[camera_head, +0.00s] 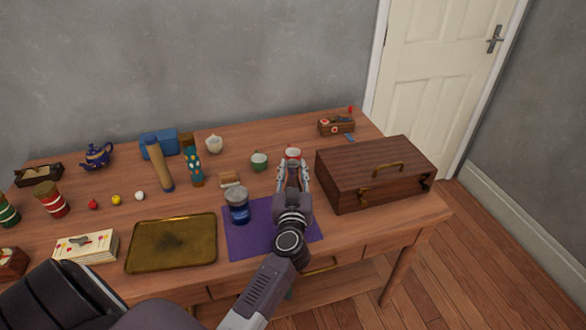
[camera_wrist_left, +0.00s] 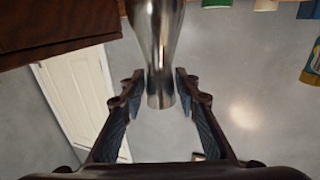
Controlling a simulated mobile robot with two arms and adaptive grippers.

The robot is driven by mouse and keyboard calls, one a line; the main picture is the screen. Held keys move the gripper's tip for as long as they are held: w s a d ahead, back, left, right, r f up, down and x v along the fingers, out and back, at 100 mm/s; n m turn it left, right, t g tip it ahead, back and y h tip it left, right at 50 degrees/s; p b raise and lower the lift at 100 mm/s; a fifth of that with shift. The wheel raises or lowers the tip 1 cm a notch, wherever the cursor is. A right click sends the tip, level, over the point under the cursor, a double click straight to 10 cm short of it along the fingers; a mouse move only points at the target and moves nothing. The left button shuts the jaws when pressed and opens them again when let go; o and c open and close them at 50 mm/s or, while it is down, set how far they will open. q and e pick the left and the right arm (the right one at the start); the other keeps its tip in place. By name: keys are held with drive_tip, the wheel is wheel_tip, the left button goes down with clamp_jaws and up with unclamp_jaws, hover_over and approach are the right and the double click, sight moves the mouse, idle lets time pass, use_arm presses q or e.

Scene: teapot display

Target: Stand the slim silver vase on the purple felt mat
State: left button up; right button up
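The slim silver vase (camera_wrist_left: 160,55) runs down from the top edge of the left wrist view. Its lower end there lies between the fingertips of my left gripper (camera_wrist_left: 159,80). The fingers stand close on both sides of the vase; I cannot tell whether they touch it. In the head view my left gripper (camera_head: 293,175) points away over the back right part of the purple felt mat (camera_head: 242,243), and hides most of what is between its fingers. The vase's base is out of the wrist view. My right gripper is not in view.
A blue jar (camera_head: 238,208) stands on the mat. A wooden chest (camera_head: 370,180) is close to the right of my gripper. A brass tray (camera_head: 172,243) lies left of the mat. A green cup (camera_head: 259,161) and a white cup (camera_head: 214,144) stand behind.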

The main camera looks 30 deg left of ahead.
use_arm(q)
drive_tip(key=shift+o, duration=1.1)
drive_tip(key=shift+r, duration=0.15)
drive_tip(key=v, duration=1.2)
drive_tip(key=shift+r, duration=0.1)
